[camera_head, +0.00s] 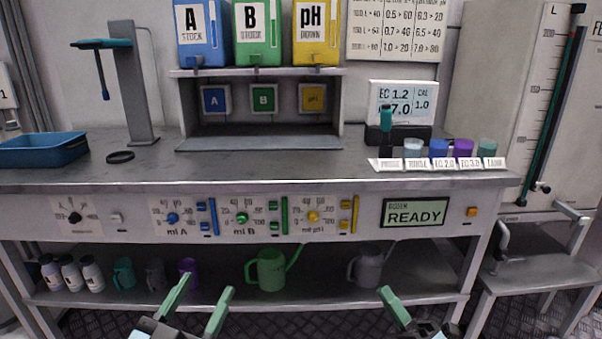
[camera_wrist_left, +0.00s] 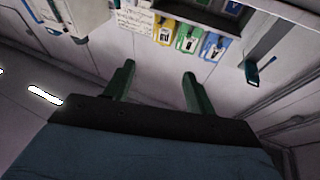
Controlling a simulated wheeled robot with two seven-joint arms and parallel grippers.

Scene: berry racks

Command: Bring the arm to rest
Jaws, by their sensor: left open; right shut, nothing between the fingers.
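My left gripper (camera_head: 197,303) is at the bottom of the head view, left of the middle, with two green fingers spread apart and nothing between them. In the left wrist view its fingers (camera_wrist_left: 157,88) also stand apart and empty. My right gripper (camera_head: 394,300) is at the bottom of the head view, right of the middle, and shows as one green finger shape, shut and empty. Both grippers appear in front of the bench, low in the view, and seem to touch nothing. Most of both arms is out of view.
A grey workbench (camera_head: 240,172) spans the view, with a blue tray (camera_head: 45,150), a dark ring (camera_head: 120,157) and several coloured cups on top. Its lower shelf (camera_head: 330,293) holds a green watering can (camera_head: 270,270), a grey one (camera_head: 368,266) and bottles. A metal step (camera_head: 545,270) stands right.

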